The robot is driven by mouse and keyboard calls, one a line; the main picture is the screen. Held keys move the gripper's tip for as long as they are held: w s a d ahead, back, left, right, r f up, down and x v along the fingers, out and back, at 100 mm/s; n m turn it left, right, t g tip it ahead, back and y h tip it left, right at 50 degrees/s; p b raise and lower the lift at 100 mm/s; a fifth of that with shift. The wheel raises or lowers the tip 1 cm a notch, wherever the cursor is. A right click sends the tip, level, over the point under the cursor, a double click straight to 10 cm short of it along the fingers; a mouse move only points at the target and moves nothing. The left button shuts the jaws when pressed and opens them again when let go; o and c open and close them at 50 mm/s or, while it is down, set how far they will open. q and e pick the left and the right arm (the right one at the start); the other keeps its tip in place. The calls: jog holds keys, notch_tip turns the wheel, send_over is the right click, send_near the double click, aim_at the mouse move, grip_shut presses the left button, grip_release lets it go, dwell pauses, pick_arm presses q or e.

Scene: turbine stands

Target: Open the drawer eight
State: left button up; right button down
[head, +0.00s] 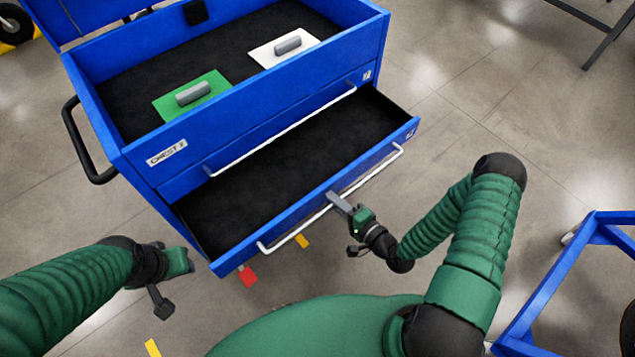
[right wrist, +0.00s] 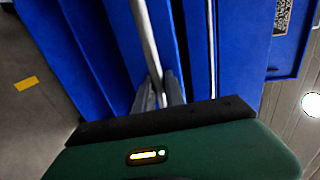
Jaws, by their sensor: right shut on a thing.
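A blue tool chest (head: 235,125) stands in front of me with one drawer (head: 290,170) pulled out. The drawer is empty, with a black lining. Its small label (head: 410,134) is too small to read surely. A long white bar handle (head: 385,165) runs along its front. My right gripper (head: 338,203) is shut on this bar near its middle. In the right wrist view the bar (right wrist: 147,40) passes between the fingers (right wrist: 158,95). My left gripper (head: 180,262) is left of the drawer's near corner, apart from it; its fingers are not clear.
The chest's top tray holds a green plate (head: 210,82) and a white plate (head: 270,58), each with a grey handle. Another drawer handle (head: 280,135) lies above the open drawer. A blue frame (head: 545,290) stands at right. Red and yellow markers lie on the floor.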

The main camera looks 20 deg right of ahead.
jog(key=f+v, duration=0.2)
jog(key=v, duration=0.9)
jog(key=shift+s+d, duration=0.3)
jog(key=shift+s, duration=0.25)
jog(key=shift+f, duration=0.1)
jog(key=c, duration=1.7)
grip_release()
jog(key=shift+o, duration=1.3)
jog(key=shift+d, duration=0.15)
jog(key=shift+s, duration=0.1)
jog(key=v, duration=1.6)
jog(key=shift+s+d, duration=0.15)
jog(key=shift+s, duration=0.1)
jog(key=shift+f, duration=0.1)
